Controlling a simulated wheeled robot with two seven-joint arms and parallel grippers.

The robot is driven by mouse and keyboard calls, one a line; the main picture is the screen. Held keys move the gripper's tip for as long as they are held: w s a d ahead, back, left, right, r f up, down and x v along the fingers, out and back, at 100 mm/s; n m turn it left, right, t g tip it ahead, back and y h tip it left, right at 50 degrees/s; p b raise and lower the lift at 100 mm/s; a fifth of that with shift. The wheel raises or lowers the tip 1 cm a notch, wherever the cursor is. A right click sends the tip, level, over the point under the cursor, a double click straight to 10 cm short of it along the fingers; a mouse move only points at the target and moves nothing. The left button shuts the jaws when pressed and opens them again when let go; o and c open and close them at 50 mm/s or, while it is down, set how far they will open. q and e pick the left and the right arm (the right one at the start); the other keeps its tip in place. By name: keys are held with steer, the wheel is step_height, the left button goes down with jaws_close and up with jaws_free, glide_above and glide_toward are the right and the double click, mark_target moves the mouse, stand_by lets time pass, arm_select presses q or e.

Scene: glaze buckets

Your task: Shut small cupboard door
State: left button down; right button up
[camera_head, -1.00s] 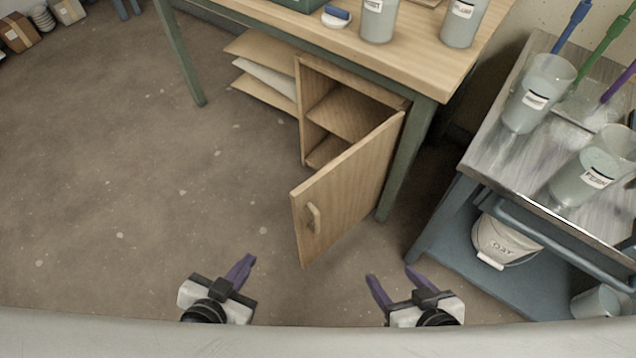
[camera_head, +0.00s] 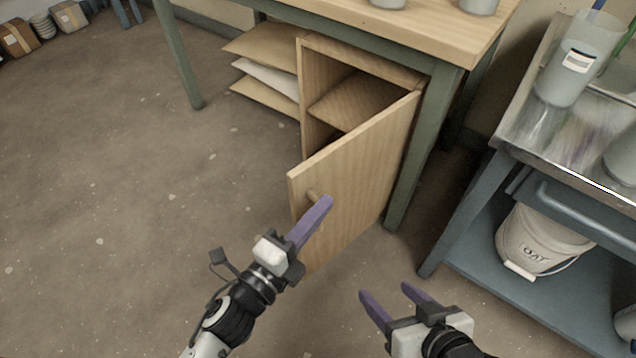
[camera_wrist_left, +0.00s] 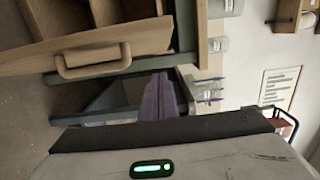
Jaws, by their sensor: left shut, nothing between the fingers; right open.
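The small cupboard (camera_head: 318,85) stands under the wooden-topped table, and its door (camera_head: 358,172) hangs open toward me, hinged on its right side. The door's wooden handle (camera_head: 313,196) is near its free left edge and is partly hidden by my left gripper. My left gripper (camera_head: 322,205) is shut and empty, in front of the door's outer face close to the handle; I cannot tell whether it touches. The left wrist view shows the door's edge and handle (camera_wrist_left: 94,61) beside the shut fingers (camera_wrist_left: 158,98). My right gripper (camera_head: 390,300) is open and empty, low and right of the door.
The green table leg (camera_head: 424,150) stands just right of the door. A metal cart (camera_head: 560,255) with a white bucket (camera_head: 540,238) on its lower shelf is at the right. Stacked boards (camera_head: 262,75) lie left of the cupboard.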

mark_target(317, 182)
arm_select(q)
steer(key=w, duration=0.6)
steer(key=shift+d+b, duration=0.1)
steer(key=shift+b, duration=0.3)
steer(key=shift+w+a, duration=0.3)
steer(key=shift+a, duration=0.1)
